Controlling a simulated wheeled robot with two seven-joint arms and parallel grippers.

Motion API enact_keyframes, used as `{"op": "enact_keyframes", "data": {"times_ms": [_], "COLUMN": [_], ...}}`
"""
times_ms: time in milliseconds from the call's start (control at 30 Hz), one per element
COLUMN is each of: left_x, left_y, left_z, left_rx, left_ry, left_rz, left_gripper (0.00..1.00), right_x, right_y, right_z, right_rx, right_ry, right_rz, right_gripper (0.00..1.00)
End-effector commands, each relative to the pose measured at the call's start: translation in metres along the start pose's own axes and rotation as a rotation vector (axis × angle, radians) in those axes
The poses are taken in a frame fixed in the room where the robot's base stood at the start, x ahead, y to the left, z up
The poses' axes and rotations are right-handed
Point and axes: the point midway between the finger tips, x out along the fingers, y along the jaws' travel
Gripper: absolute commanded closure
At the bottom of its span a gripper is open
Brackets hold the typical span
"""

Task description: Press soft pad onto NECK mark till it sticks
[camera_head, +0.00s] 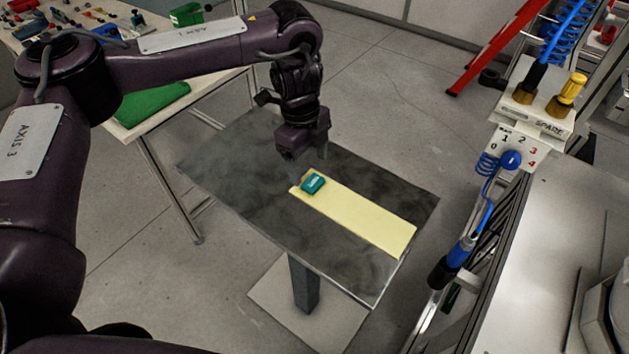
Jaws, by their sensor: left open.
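A small teal pad (313,183) lies on the far left end of a pale yellow strip (365,219) on the dark metal-topped stand. My left gripper (308,164) points down just above and behind the pad, with its jaws open. Whether the fingers touch the pad cannot be told from this angle. No NECK mark and no helmet shell can be made out clearly; a white rounded object (606,310) is cut off at the right edge. My right gripper is not in view.
The stand top (235,165) is otherwise bare. A table (185,105) with a green cloth and small parts stands behind left. At right are a white bench (545,230), a valve panel (518,148) with blue hoses, and a red ladder (500,45).

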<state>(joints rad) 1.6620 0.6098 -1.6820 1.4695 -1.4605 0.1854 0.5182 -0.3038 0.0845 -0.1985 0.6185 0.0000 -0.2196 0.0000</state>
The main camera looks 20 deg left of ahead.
Motion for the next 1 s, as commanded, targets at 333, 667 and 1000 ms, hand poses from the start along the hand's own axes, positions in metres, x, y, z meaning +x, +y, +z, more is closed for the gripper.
{"op": "enact_keyframes", "data": {"times_ms": [333,667,1000], "left_x": [0.043,0.048,0.048], "left_y": [-0.001,-0.001,-0.001], "left_z": [0.000,0.000,0.000], "left_rx": [0.000,0.000,0.000], "left_ry": [0.000,0.000,0.000], "left_rz": [0.002,0.000,0.000], "left_gripper": [0.29,0.36,0.77], "right_x": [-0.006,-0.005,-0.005], "right_y": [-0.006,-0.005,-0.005], "right_z": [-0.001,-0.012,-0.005], "right_rx": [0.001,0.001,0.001], "right_ry": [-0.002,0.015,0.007], "right_rz": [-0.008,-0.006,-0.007], "right_gripper": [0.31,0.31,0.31]}}
